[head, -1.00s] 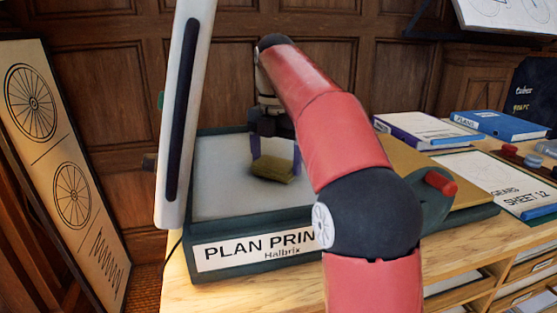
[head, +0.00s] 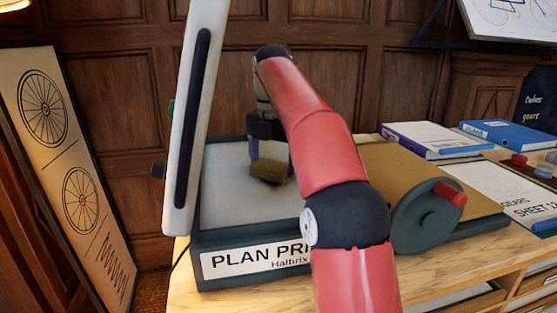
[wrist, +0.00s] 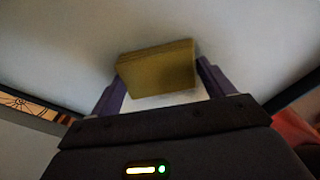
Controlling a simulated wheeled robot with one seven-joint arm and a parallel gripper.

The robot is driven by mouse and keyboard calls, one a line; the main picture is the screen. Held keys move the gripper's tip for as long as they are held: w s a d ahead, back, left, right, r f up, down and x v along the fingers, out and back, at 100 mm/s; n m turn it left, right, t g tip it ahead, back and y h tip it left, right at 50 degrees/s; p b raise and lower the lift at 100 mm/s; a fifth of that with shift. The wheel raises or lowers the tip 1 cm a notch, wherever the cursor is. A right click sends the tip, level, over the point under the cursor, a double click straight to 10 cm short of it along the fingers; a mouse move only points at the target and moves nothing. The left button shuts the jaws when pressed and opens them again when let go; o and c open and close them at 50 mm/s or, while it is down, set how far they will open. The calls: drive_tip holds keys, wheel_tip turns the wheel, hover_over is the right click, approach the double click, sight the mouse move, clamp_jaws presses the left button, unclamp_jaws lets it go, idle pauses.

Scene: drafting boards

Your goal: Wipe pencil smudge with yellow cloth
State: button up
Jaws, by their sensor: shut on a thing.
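A folded yellow cloth (head: 269,171) is between the fingers of my gripper (head: 268,155), over the pale glass bed (head: 228,185) of the plan printer. In the wrist view the cloth (wrist: 157,70) spans between the two purple fingertips of my gripper (wrist: 160,82), which is shut on it. The cloth looks on or just above the bed; I cannot tell which. A faint grey shading shows on the bed around the cloth in the wrist view, but I cannot tell smudge from shadow. My red arm hides the right part of the bed.
The printer's raised white lid (head: 203,110) stands at the left. A green hand wheel with a red knob (head: 428,218) is right of my arm. A tan board (head: 400,180), books (head: 435,138) and a drawing sheet (head: 490,190) lie on the right.

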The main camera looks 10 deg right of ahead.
sight(271, 186)
drive_tip(key=shift+s+f+b, duration=0.15)
drive_tip(key=shift+s+b, duration=0.75)
drive_tip(key=shift+s, duration=0.45)
drive_tip(key=shift+s+f+b, duration=0.1)
drive_tip(key=shift+s+b, duration=0.8)
drive_tip(key=shift+s, duration=0.4)
drive_tip(key=shift+s+r+b, duration=0.15)
drive_tip(key=shift+s+b, duration=0.45)
drive_tip(key=shift+s, duration=1.1)
drive_tip(key=shift+s+r+b, duration=0.15)
drive_tip(key=shift+s+b, duration=0.45)
drive_tip(key=shift+s, duration=1.05)
drive_tip(key=shift+a, duration=0.7)
drive_tip(key=shift+a+f, duration=0.1)
drive_tip(key=shift+w+p, duration=0.65)
drive_tip(key=shift+p, duration=0.35)
drive_tip(key=shift+w+p, duration=1.15)
drive_tip(key=shift+w, duration=0.25)
drive_tip(key=shift+w+p, duration=1.05)
drive_tip(key=shift+p, duration=0.1)
drive_tip(key=shift+w+b, duration=0.3)
drive_tip(key=shift+w, duration=2.6)
